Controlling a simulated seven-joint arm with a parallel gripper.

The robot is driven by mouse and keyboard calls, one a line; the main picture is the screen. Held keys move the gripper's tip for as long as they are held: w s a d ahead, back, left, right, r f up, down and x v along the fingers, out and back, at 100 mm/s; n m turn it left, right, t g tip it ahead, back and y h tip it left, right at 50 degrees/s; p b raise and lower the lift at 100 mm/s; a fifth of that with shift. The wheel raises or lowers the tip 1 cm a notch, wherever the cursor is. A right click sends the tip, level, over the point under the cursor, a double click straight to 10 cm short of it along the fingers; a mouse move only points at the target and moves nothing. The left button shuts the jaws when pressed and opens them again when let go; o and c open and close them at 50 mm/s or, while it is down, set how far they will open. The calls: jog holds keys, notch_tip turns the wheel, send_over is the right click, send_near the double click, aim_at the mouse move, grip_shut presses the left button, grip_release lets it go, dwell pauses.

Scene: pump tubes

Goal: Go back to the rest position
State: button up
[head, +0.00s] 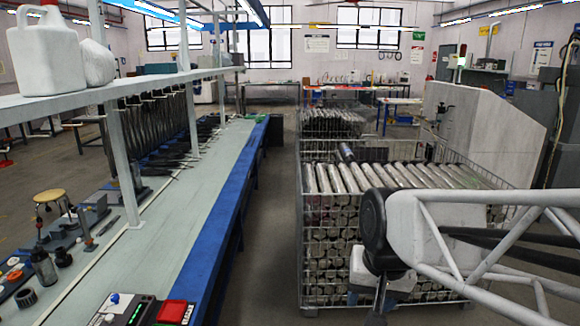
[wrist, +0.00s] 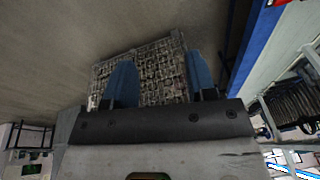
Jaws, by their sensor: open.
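My gripper shows in the wrist view (wrist: 161,78) with its two blue fingers wide apart and nothing between them. Past the fingers, the wire crate (wrist: 150,50) of tubes shows some way off, so the gripper is clear of it. In the head view my arm comes in from the right, in front of the crate (head: 302,240); its fingers cannot be made out there. Metal pump tubes (head: 400,176) lie stacked in rows in the crate. One darker tube (head: 346,152) lies at the back of the top layer.
A long workbench (head: 190,215) with a blue edge runs along the left. A shelf (head: 120,92) above it bears a white jug (head: 45,55). A red button box (head: 172,312) is at the near end. A grey-white cabinet (head: 480,125) stands right. The aisle floor (head: 265,220) is clear.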

jog(key=s+d+f+n+h, duration=0.1)
jog(key=s+d, duration=0.3)
jog(key=s, duration=0.4)
jog(key=shift+s+d+f+n, duration=0.2)
jog(key=shift+d+f+n, duration=0.05)
jog(key=shift+d+n, duration=0.1)
dwell(1.9)
